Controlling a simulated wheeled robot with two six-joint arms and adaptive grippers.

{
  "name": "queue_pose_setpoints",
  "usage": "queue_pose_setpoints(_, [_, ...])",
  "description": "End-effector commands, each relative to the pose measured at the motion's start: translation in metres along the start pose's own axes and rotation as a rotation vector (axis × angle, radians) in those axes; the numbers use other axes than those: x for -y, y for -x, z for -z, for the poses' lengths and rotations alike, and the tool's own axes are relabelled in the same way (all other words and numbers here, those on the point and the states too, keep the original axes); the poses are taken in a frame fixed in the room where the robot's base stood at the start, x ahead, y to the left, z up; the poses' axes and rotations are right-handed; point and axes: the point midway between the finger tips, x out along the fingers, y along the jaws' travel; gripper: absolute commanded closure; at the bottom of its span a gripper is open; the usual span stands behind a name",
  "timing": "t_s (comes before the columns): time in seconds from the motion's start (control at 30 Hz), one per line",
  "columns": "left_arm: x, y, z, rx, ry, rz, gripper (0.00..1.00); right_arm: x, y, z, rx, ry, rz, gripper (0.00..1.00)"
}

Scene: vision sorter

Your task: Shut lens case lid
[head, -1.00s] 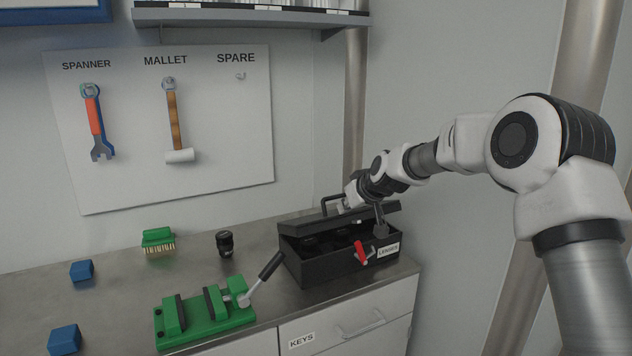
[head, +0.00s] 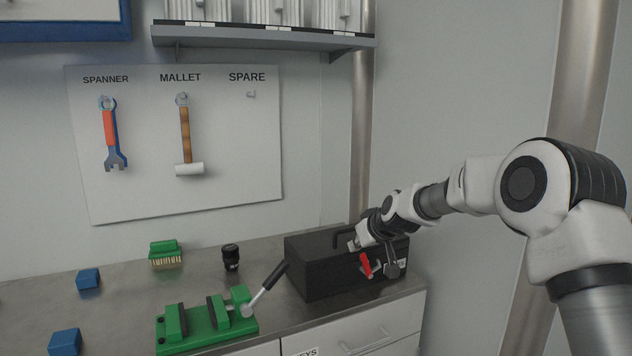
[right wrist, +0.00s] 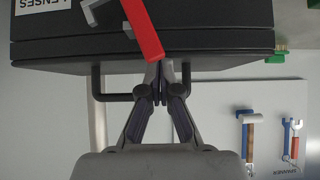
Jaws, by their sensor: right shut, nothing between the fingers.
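The black lens case (head: 322,275) stands at the bench's right end. Its lid (head: 312,243) now lies down flat on the case, with no open gap that I can see. A red latch (head: 366,265) hangs on the front, and it also shows in the right wrist view (right wrist: 142,30). My right gripper (right wrist: 160,68) is shut and empty, its fingertips at the lid's edge beside the black handle (right wrist: 112,97). In the head view my right wrist covers part of the lid and the LENSES label. My left gripper is not in view.
A green vise (head: 205,325) with a raised lever (head: 268,287) stands just left of the case. A black lens (head: 231,257), a green brush (head: 165,253) and blue blocks (head: 88,279) lie farther left. A pegboard and shelf (head: 270,36) are behind.

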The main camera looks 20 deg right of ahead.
Motion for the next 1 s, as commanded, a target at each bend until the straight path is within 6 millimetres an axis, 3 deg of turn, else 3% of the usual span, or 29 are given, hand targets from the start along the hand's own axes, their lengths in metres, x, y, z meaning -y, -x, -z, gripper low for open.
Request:
queue_pose_setpoints(0.27, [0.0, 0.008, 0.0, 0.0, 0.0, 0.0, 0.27, 0.001, 0.006, 0.007, 0.0, 0.0, 0.0, 1.0])
queue_pose_setpoints(0.47, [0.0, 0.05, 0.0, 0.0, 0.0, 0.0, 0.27, 0.009, 0.037, 0.042, 0.0, 0.0, -0.002, 1.0])
queue_pose_setpoints(0.5, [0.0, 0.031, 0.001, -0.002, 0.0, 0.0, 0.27, 0.008, 0.033, 0.016, 0.004, -0.004, 0.001, 1.0])
queue_pose_setpoints(0.53, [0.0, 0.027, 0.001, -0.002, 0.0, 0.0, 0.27, 0.008, 0.036, 0.006, 0.004, -0.003, 0.001, 1.0])
queue_pose_setpoints(0.63, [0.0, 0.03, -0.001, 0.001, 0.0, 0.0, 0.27, 0.009, 0.053, -0.018, 0.003, -0.004, 0.004, 1.0])
queue_pose_setpoints(1.0, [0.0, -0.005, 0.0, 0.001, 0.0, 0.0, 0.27, 0.008, 0.07, -0.056, 0.0, -0.001, 0.001, 1.0])
